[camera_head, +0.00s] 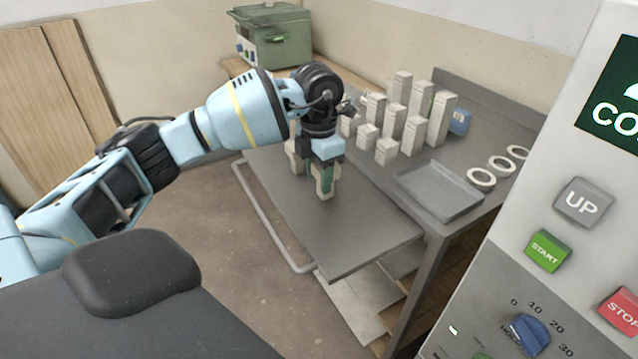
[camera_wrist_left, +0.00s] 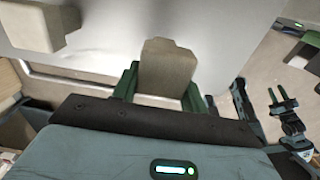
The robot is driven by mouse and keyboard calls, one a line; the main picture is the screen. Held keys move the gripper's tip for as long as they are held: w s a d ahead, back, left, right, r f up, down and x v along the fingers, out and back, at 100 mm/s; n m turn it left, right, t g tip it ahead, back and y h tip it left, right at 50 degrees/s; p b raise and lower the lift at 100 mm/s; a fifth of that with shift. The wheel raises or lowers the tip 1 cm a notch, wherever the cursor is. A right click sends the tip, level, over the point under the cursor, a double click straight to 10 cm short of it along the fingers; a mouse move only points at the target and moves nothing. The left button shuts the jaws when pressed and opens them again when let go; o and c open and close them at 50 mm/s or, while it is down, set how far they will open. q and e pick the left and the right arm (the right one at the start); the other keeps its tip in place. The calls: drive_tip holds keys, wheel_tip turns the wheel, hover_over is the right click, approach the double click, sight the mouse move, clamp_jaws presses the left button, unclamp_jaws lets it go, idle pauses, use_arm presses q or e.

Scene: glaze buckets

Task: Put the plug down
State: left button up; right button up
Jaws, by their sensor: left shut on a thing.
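My left gripper (camera_head: 324,188) is over the left part of the grey metal table (camera_head: 370,235), pointing down. Its green fingers are shut on a beige plug (camera_wrist_left: 167,68), whose stepped top shows between them in the left wrist view. I cannot tell whether the plug touches the table. A second beige block (camera_wrist_left: 33,25) stands apart at the upper left of that view; it is partly behind my gripper in the head view (camera_head: 294,155). My right gripper (camera_wrist_left: 279,97) shows small at the right of the wrist view, its fingers apart and empty.
Several pale blocks (camera_head: 413,135) of different heights stand at the table's back, beside a blue block (camera_head: 460,122). A grey tray (camera_head: 440,190) and white rings (camera_head: 481,179) lie to the right. A green machine (camera_head: 272,38) stands behind. A control panel (camera_head: 560,240) fills the right.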

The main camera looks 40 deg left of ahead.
sight(319, 195)
use_arm(q)
drive_tip(key=shift+w+a, duration=0.1)
drive_tip(key=shift+w, duration=0.1)
drive_tip(key=shift+w+a, duration=0.15)
drive_tip(key=shift+f, duration=1.8)
drive_tip(key=o, duration=1)
wheel_tip(319, 195, up, 12)
